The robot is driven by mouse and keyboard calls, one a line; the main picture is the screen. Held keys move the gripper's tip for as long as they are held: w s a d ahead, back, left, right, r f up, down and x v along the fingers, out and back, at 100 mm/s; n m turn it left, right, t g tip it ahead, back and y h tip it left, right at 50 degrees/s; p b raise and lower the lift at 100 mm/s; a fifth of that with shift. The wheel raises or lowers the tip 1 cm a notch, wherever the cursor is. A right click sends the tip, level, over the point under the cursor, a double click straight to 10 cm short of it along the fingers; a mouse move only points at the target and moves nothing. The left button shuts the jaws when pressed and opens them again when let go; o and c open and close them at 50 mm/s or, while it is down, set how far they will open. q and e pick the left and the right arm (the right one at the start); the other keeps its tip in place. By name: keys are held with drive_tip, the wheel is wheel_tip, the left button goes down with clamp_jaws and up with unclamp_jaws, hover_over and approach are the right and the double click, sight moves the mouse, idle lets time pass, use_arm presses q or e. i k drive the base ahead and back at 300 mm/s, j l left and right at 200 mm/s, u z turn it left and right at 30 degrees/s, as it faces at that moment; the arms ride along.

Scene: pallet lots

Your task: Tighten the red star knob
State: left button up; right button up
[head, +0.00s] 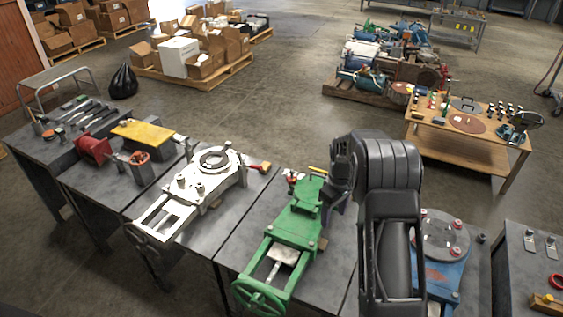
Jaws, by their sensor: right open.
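A green machine vise (293,227) with a handwheel at its near end lies on the middle table. Small red parts (293,178) sit at its far left end; they are too small to tell if one is the star knob. My right arm rises from the bottom and bends over. Its dark gripper (334,198) is beside the far right end of the green vise, partly hidden by my arm. It is open, and I see nothing held. My left gripper is not in view.
A white vise (200,186) with a red-tipped handle lies to the left. A blue rotary table (452,279) with reddish knobs stands right of my arm. Further left are a red part (93,149) and a yellow-topped device (142,132). Open floor lies behind the tables.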

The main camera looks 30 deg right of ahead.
sight(293, 181)
drive_tip(key=i, duration=0.95)
